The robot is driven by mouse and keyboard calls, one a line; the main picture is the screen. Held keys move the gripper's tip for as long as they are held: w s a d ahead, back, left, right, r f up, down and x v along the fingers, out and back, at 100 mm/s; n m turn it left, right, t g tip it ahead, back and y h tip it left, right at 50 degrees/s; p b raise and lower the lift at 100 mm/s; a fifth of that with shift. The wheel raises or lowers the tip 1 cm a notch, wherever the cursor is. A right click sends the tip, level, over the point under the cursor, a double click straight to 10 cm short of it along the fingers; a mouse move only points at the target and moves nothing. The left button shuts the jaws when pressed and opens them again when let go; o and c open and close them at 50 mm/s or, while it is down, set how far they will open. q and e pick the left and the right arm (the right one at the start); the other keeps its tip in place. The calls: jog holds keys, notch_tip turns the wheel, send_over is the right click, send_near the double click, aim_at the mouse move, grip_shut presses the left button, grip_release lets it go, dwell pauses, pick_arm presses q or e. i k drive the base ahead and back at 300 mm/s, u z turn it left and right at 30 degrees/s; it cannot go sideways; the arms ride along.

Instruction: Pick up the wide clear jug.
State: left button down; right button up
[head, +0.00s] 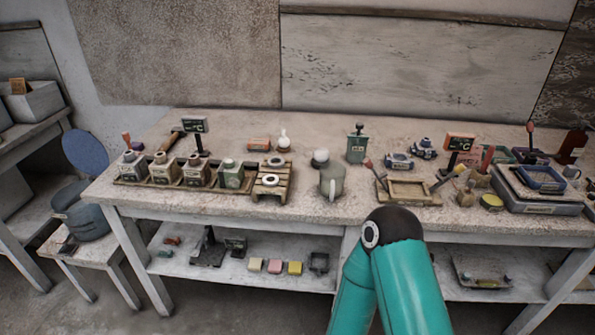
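A pale, translucent-looking jug (331,182) stands upright near the front edge of the workbench (230,207), a little right of the picture's middle. Nothing holds the jug. Neither of my grippers is in view; only a bent teal arm of mine with a black joint shows at the bottom, in front of the bench and right of the jug.
Left of the jug is a wooden stand (271,182) beside a row of square containers. Right of it lies a wooden frame (408,191) with tools. A green canister (357,145) stands behind. A lower shelf (215,271) holds small blocks. Bare benchtop lies around the jug's front.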

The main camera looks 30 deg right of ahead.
aim_at(332, 174)
jog(key=z, duration=0.1)
jog(key=i, duration=0.9)
jog(key=z, duration=0.55)
